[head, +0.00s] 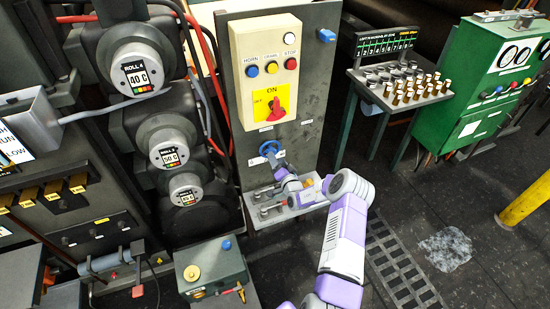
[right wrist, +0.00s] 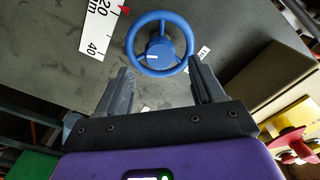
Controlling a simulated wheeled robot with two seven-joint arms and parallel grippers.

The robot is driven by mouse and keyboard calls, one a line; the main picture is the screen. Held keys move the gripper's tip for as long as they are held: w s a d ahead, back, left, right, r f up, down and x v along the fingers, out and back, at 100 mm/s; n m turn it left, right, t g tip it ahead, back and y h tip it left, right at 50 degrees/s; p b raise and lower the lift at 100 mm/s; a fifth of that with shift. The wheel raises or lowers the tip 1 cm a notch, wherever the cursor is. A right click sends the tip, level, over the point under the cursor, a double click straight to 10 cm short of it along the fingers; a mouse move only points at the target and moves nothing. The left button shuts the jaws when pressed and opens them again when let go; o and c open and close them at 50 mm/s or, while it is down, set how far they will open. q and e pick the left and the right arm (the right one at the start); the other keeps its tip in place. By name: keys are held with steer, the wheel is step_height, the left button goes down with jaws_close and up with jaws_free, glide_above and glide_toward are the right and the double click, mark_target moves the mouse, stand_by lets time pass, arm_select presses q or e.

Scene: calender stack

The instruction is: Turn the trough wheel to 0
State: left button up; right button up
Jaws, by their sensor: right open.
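The trough wheel is a blue handwheel (head: 269,148) on the grey upright panel, below the yellow switch box. In the right wrist view the wheel (right wrist: 183,27) lies straight ahead, with a white line on its blue hub. A white scale (right wrist: 97,28) with 20, 40 and mm is left of it, with a red pointer near its top. My right gripper (head: 277,162) is just below the wheel in the head view. In the right wrist view its open fingers (right wrist: 159,70) point at the wheel's lower rim, with nothing held; contact with the rim cannot be told. My left gripper is out of view.
The yellow switch box (head: 266,70) with buttons and a red knob stands above the wheel. A small grey shelf (head: 256,222) is below it. Black rollers with dials (head: 138,72) stand close on the left. A sample table (head: 368,92) is at the right.

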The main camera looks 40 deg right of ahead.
mark_target(270, 150)
steer(key=shift+x, duration=1.4)
steer(key=shift+a, duration=0.1)
steer(key=shift+c, duration=0.2)
steer(key=c, duration=1)
steer(key=shift+m, duration=0.3)
